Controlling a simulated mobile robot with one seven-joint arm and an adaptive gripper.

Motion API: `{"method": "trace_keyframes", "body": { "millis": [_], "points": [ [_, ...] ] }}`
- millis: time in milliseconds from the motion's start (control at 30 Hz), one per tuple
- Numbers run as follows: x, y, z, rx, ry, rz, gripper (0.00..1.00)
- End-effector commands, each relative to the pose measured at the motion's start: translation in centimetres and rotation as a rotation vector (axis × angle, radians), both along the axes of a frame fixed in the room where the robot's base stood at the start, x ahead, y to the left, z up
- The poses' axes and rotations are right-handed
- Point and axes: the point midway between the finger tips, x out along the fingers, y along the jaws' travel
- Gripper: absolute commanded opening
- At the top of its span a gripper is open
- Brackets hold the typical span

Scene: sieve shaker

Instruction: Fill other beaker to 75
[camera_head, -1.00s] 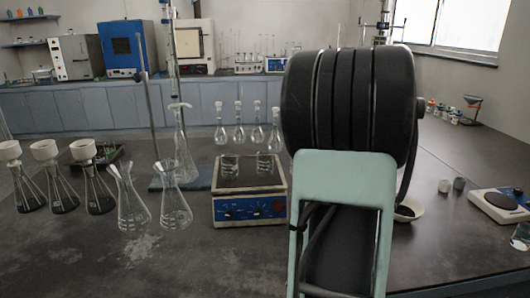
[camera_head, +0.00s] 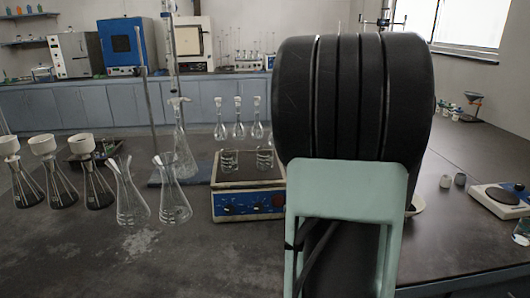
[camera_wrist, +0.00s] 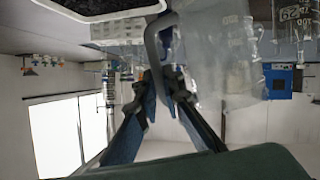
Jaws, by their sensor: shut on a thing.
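Two small clear glass beakers stand side by side on the blue-and-white hotplate (camera_head: 250,206): the left beaker (camera_head: 229,160) and the right beaker (camera_head: 265,158). How full they are is too small to tell. In the wrist view, which is upside down, my gripper (camera_wrist: 165,80) is shut on the grey handle of a translucent graduated jug (camera_wrist: 215,60). Another clear graduated vessel (camera_wrist: 297,22) shows at the upper right there. In the head view my arm hides the gripper and the jug.
Conical flasks (camera_head: 172,190) stand left of the hotplate, some with white funnels (camera_head: 82,145). A stand with a glass flask (camera_head: 180,140) is behind them. Volumetric flasks (camera_head: 238,118) stand behind the hotplate. A balance (camera_head: 500,198) sits at the right. The front left bench is clear.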

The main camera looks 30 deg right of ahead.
Motion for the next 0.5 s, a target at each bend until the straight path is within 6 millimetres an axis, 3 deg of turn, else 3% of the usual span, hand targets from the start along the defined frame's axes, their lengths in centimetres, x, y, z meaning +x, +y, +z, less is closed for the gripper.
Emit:
{"method": "trace_keyframes", "body": {
  "millis": [500],
  "points": [
    [2.1,2.3,2.3,-0.191,0.174,0.003,0.0]
  ]
}}
